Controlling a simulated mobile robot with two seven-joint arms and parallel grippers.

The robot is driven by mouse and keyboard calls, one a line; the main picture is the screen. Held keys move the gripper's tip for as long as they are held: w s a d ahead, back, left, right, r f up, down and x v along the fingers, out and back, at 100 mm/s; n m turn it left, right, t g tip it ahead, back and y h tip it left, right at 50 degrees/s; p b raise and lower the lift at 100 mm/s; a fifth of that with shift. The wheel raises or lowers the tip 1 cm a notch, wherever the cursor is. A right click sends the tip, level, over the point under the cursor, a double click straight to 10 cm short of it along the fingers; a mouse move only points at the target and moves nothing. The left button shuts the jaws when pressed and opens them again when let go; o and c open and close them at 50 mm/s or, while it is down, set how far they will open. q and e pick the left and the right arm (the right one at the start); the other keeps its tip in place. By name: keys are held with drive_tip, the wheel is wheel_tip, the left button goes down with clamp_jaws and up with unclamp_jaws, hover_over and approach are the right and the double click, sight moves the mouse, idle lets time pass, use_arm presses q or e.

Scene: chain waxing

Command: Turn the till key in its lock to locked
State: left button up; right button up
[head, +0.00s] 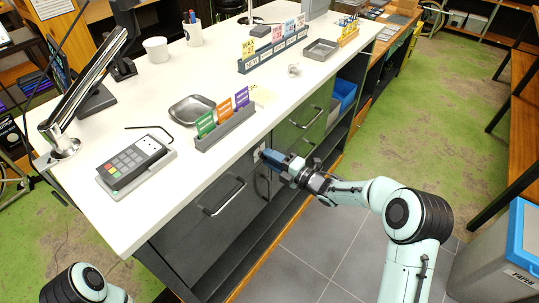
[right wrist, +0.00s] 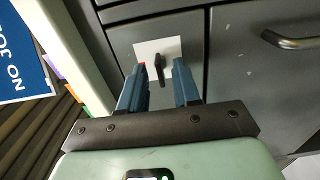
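The dark till key (right wrist: 160,68) sits in its lock on a small white plate (right wrist: 172,46) on the grey drawer front, in the right wrist view. The key's bow stands roughly upright in that picture. A bit of red shows on the plate beside the left finger. My right gripper (right wrist: 159,85) is open, its two blue fingers on either side of the key with a gap to it. In the head view the right gripper (head: 268,158) is at the counter's front, and its fingers hide the key. My left gripper is out of view.
A drawer handle (right wrist: 292,40) is right of the lock. The white counter top (head: 150,207) overhangs the drawers and carries a card terminal (head: 134,162), a metal dish (head: 191,110) and a card rack (head: 225,127). The tiled floor (head: 320,240) before the counter is clear.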

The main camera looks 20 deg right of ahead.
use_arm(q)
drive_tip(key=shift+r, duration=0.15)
use_arm(e)
drive_tip(key=shift+w+a, duration=0.3)
drive_tip(key=shift+w, duration=0.05)
drive_tip(key=shift+c, duration=0.3)
clamp_jaws()
